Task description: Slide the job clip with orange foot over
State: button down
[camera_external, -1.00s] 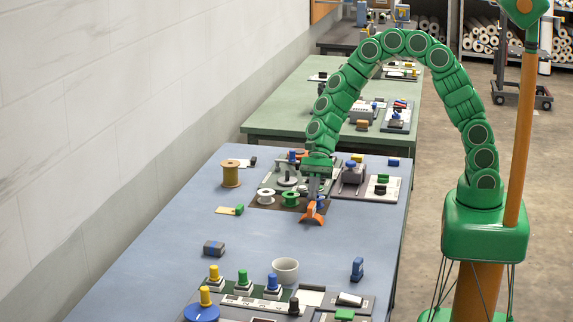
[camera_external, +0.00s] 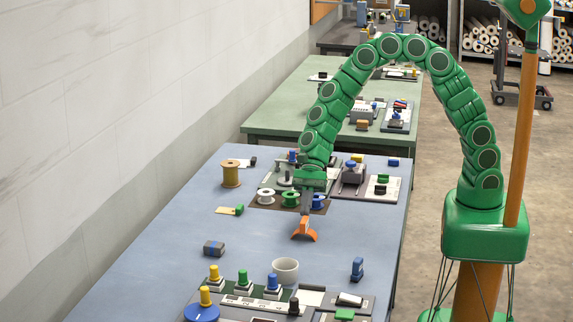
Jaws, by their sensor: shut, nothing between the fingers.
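My gripper (camera_external: 304,234) is at the end of the green arm, its orange fingers shut and empty. It hangs low over the bare middle of the blue-grey table (camera_external: 180,275), on the near side of the spools. I cannot make out a job clip with an orange foot. Small clip-like pieces lie around: a tan strip with a green end (camera_external: 239,209) left of the gripper, a dark grey block with a blue band (camera_external: 213,248) nearer the camera, and an upright blue piece (camera_external: 357,268) at the right.
White (camera_external: 264,197), green (camera_external: 290,199) and blue (camera_external: 318,202) spools stand behind the gripper. A white cup (camera_external: 285,270) and a panel of coloured knobs (camera_external: 242,282) are in front. Free table lies left of the gripper.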

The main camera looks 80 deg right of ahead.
jog(key=a, duration=1)
jog(key=shift+d, duration=0.65)
jog(key=d, duration=0.3)
jog(key=shift+w+d+r, duration=0.1)
jog(key=shift+d+r, duration=0.2)
jog(key=shift+r, duration=0.05)
jog(key=v, duration=0.8)
jog(key=shift+d+r, duration=0.25)
jog(key=shift+r, duration=0.05)
